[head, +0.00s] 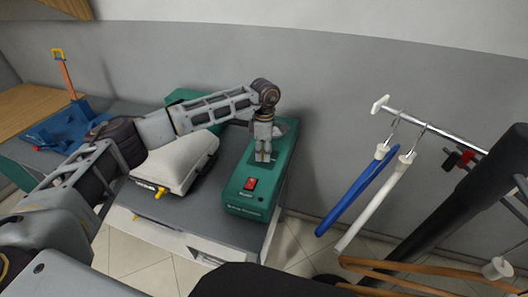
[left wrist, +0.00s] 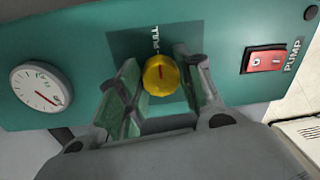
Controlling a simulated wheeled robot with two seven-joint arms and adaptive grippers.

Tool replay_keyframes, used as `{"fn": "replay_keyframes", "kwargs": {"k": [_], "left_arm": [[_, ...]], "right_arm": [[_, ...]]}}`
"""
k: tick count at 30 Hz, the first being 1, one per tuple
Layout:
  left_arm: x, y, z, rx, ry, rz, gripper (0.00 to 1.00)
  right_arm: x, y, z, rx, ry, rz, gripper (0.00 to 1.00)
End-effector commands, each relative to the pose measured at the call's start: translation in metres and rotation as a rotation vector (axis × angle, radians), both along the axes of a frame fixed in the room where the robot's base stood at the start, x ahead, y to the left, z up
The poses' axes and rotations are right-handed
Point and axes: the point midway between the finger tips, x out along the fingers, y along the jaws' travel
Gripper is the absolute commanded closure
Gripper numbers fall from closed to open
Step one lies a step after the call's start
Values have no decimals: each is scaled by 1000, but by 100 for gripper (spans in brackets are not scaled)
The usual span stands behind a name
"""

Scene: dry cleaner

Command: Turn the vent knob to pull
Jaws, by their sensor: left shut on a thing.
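The vent knob (left wrist: 160,76) is round and yellow with a small red mark, set on a dark square of the green pump unit (head: 245,203). The word PULL is printed just above it in the left wrist view. My left gripper (head: 263,156) reaches down onto the unit's top, and its fingers stand on either side of the knob, shut on it. In the head view the knob is hidden by the gripper. Exactly where the red mark points is hard to tell. My right gripper is not in view.
A white dial gauge (left wrist: 41,88) and a red PUMP switch (left wrist: 265,60) flank the knob. A rail (head: 435,130) with blue and white hangers stands to the right.

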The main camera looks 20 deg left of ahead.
Motion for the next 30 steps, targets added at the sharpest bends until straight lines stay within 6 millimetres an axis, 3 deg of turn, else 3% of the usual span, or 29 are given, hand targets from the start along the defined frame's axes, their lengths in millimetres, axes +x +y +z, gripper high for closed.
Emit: {"fn": "replay_keyframes", "kwargs": {"k": [4, 5, 9, 16, 22, 30], "left_arm": [[1, 1, 2, 0, -4, 1, 88], [1, 1, 2, 0, -4, 1, 62], [1, 0, 1, 0, -3, 1, 44], [1, 0, 1, -1, -2, 1, 42], [1, 0, 3, -1, -1, 1, 42], [2, 0, 23, 0, -3, 1, 42]], "right_arm": [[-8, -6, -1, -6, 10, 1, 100], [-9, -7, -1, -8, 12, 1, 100], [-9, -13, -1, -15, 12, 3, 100], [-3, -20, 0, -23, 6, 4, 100], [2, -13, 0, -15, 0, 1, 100], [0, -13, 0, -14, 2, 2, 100]]}}
